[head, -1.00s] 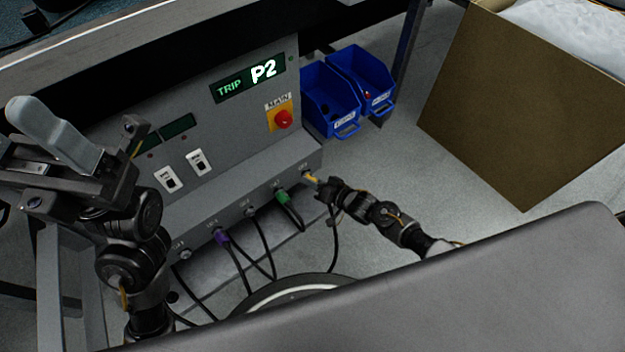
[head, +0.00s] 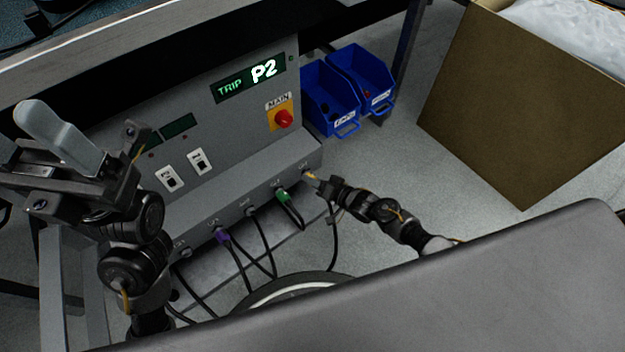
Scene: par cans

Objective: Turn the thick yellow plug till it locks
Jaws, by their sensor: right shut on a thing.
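The thick yellow plug (head: 310,175) sits at the rightmost socket on the sloping lower ledge of the grey panel (head: 232,128). Only a small yellow part of it shows. My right gripper (head: 320,182) comes in from the right and is shut on the plug; its fingertips are small and partly hide it. Whether the plug is locked cannot be seen. My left gripper (head: 97,158) is raised at the left in front of the panel, its jaws apart, away from the plugs.
A green plug (head: 283,195) and a purple plug (head: 222,236) with black cables sit left along the ledge. Blue bins (head: 334,100) and a cardboard box (head: 520,115) stand right.

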